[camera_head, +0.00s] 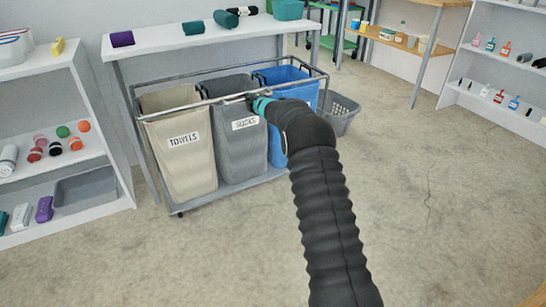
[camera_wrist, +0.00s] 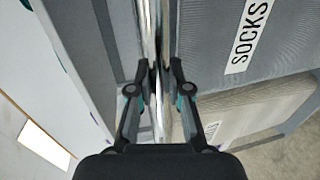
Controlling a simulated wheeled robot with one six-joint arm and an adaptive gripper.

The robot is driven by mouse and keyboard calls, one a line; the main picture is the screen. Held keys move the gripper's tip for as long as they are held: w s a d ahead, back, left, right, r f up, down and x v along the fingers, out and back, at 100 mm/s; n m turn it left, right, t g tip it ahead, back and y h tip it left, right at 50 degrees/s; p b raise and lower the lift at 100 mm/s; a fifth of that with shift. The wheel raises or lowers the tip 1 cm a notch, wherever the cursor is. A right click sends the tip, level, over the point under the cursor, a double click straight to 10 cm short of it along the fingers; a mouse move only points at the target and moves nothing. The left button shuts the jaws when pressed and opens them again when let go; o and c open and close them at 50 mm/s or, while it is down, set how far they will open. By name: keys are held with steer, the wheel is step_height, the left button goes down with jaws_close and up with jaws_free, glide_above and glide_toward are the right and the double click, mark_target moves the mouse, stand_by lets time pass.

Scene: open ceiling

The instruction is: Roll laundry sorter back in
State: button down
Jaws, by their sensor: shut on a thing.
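The laundry sorter (camera_head: 176,210) is a metal frame on casters with a beige bag (camera_head: 185,165) labelled TOWELS, a grey bag (camera_head: 240,150) labelled SOCKS and a blue bag (camera_head: 283,76). It stands partly under a white table, its front sticking out. My gripper (camera_wrist: 159,72) is shut on the sorter's front top rail (camera_wrist: 150,30), near the grey bag, as the wrist view shows.
The white table (camera_head: 205,38) stands over the sorter's rear, with rolled towels on top. A grey basket (camera_head: 340,114) sits on the floor just right of the sorter. The floor (camera_head: 430,210) in front is clear.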

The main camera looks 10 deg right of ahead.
steer(key=shift+d, duration=0.1)
steer(key=shift+w+r+p, duration=0.15)
steer(key=shift+p, duration=0.2)
steer(key=shift+r+p+x, duration=0.2)
steer(key=shift+p+x, duration=0.3)
steer(key=shift+x, duration=0.45)
steer(key=shift+r+p+x, duration=0.2)
steer(key=shift+p+x, duration=0.25)
steer(key=shift+x, duration=0.45)
steer(key=shift+r+p+x, duration=0.2)
steer(key=shift+p+x, duration=0.3)
steer(key=shift+x, duration=0.45)
steer(key=shift+w+f, duration=0.1)
steer(key=shift+f, duration=0.05)
